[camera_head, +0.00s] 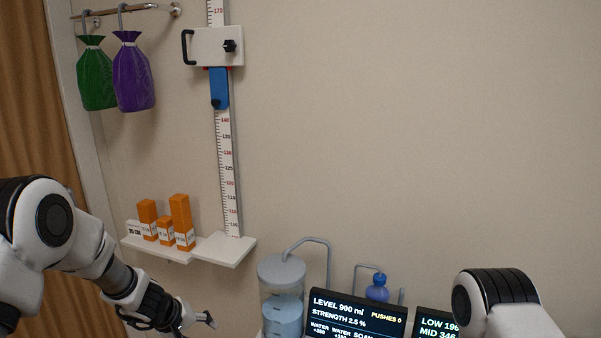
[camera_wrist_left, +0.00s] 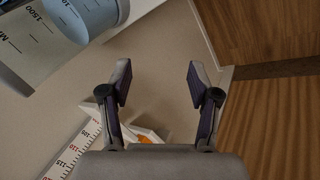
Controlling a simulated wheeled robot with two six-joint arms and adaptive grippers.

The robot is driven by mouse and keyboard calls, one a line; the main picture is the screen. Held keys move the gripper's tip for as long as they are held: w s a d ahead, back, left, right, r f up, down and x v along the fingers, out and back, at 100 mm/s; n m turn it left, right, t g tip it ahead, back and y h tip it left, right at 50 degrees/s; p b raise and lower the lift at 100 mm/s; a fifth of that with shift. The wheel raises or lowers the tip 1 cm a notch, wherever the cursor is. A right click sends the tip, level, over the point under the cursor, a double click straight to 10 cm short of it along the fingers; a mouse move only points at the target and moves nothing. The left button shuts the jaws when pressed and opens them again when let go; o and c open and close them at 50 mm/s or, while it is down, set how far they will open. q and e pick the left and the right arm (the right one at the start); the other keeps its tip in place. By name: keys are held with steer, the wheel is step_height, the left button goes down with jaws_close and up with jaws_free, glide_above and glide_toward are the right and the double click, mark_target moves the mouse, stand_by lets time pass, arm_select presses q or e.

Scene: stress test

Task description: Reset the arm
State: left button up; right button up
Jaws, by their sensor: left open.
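My left arm comes in from the left in the head view, with its gripper (camera_head: 208,321) low, left of a clear cylinder, below the wall shelf. In the left wrist view the left gripper (camera_wrist_left: 160,85) has its two fingers spread apart with nothing between them. My right arm shows only as a white and black link (camera_head: 500,300) at the bottom right of the head view. Its gripper is outside both views.
A measuring cylinder (camera_head: 281,272) and a display (camera_head: 355,318) stand at the bottom middle. A white shelf (camera_head: 160,250) holds several orange boxes (camera_head: 181,222). A height ruler (camera_head: 228,170) with a blue slider (camera_head: 219,90) runs up the wall. Green (camera_head: 95,78) and purple (camera_head: 133,76) bags hang upper left.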

arm_select(q)
steer(key=s+a+f+m+g+y+b, duration=0.1)
steer(key=s+f+m+g+y, duration=0.15)
steer(key=s+f, duration=0.9)
steer(key=s+a+f+m+g+y+b, duration=0.15)
steer(key=s+f+g, duration=0.25)
steer(key=s+f, duration=0.75)
steer(key=s+d+r+m+t+h, duration=0.1)
steer(key=s+r+m, duration=0.1)
steer(key=s, duration=1.3)
steer(key=shift+s, duration=0.25)
steer(key=shift+t, duration=0.25)
